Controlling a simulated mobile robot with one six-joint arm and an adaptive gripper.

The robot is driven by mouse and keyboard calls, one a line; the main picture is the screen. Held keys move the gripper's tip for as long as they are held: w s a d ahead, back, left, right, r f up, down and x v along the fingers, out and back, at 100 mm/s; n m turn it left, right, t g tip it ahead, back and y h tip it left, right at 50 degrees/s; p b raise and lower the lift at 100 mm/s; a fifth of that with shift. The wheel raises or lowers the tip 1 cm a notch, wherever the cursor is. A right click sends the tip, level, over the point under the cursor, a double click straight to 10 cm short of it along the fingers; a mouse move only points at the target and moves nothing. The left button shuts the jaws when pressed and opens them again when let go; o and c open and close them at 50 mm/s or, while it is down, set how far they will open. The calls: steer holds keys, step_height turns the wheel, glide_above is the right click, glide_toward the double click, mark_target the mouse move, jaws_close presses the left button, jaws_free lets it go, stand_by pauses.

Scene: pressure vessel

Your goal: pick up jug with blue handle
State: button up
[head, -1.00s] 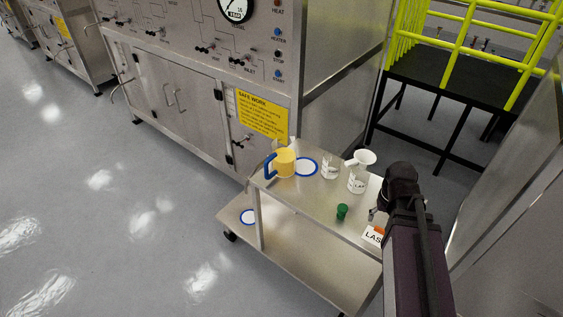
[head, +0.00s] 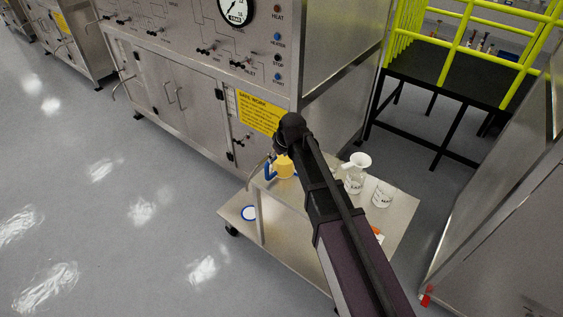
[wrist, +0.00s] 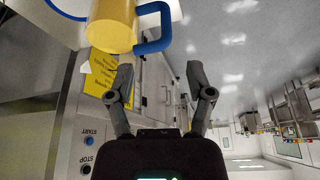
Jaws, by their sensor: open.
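The yellow jug (head: 285,168) with a blue handle (head: 269,167) stands at the far left corner of the trolley top. My gripper, at the end of the black wrist, is just above and partly in front of it in the head view. In the wrist view the jug (wrist: 112,25) is at the upper left and its blue handle (wrist: 155,28) sticks out to the right. My gripper (wrist: 160,72) is open and empty. The handle lies past the fingertips, towards the top of the picture, with a visible gap.
A flask with a white funnel (head: 355,170) and a beaker (head: 382,195) stand farther right on the trolley (head: 402,210). The steel cabinet with a yellow sign (head: 258,112) stands close behind. The floor at left is clear.

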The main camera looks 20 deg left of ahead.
mark_target(268, 168)
steer(key=shift+a+r, duration=0.15)
steer(key=shift+a, duration=0.6)
steer(key=b+x, duration=0.7)
steer(key=x, duration=0.1)
steer(key=shift+a+b, duration=0.1)
steer(key=shift+b, duration=0.25)
stand_by(0.3)
steer(key=shift+b+x, duration=2.55)
steer(key=shift+x, duration=0.35)
jaws_close()
